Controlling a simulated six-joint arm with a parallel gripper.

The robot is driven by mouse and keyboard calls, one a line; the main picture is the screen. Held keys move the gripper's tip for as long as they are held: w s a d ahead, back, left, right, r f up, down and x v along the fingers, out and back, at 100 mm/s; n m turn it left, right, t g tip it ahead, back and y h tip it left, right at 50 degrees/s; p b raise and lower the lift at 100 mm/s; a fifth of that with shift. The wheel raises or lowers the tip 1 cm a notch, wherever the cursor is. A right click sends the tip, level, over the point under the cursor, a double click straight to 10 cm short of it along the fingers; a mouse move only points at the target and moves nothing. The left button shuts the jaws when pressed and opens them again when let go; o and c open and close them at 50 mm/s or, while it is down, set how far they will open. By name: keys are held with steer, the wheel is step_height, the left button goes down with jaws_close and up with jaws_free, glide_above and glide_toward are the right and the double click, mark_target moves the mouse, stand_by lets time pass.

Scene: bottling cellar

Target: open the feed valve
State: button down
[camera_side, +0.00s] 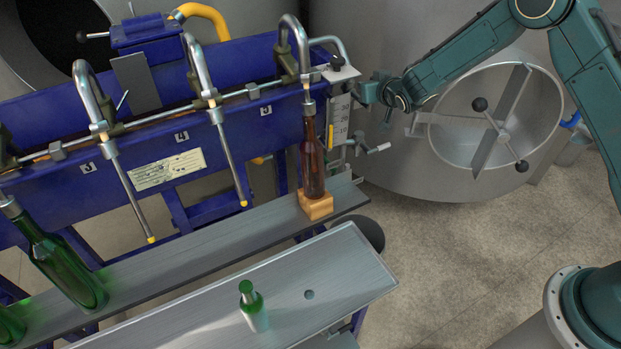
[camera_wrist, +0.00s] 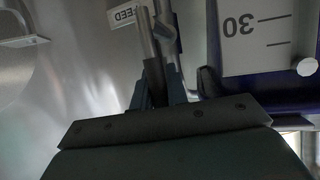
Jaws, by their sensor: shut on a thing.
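My gripper (camera_side: 364,93) is at the right end of the blue filling trough, beside the white scale plate, in the side view. In the wrist view its fingers (camera_wrist: 160,92) are shut on the feed valve's lever, a slim metal bar with a dark lower part (camera_wrist: 148,50). A white label reading FEED (camera_wrist: 123,14) is just left of the lever. In the side view the lever is too small and covered by my gripper to make out. How far the valve is turned cannot be told.
A scale marked 30 (camera_wrist: 255,35) is close on the right in the wrist view. A brown bottle (camera_side: 313,160) stands on a wooden block under the rightmost spout. A lower tap (camera_side: 376,149) sticks out below my gripper. A steel tank with a round hatch (camera_side: 495,115) is behind.

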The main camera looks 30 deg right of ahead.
steer(key=c, duration=1.4)
jaws_free()
steer(key=v, duration=1.3)
steer(key=shift+s+a+r, duration=0.1)
steer(key=shift+s+r, duration=0.1)
steer(key=shift+s, duration=0.15)
steer(key=shift+r, duration=0.1)
